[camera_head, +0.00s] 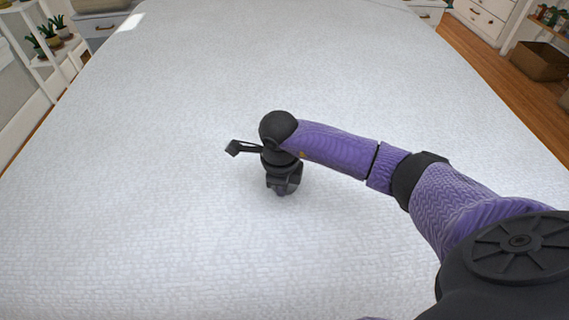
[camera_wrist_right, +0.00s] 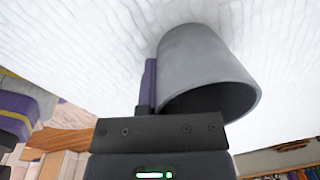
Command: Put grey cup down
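The grey cup (camera_wrist_right: 205,70) shows large in the right wrist view, which is upside down here with the white tabletop at the top. Its open rim faces the camera side and its base is against or close to the white surface; I cannot tell if it touches. One purple finger of my right gripper (camera_wrist_right: 155,85) lies along the outside of the cup's wall. The other finger is hidden, seemingly inside the cup. In the head view my right gripper (camera_head: 285,187) points down over the middle of the white table (camera_head: 150,220). The cup cannot be made out clearly there. My left gripper is out of view.
The tabletop around my right gripper is bare on all sides. Potted plants (camera_head: 45,35) on a white shelf stand beyond the left edge. A brown box (camera_head: 538,60) stands beyond the right edge on a wooden floor.

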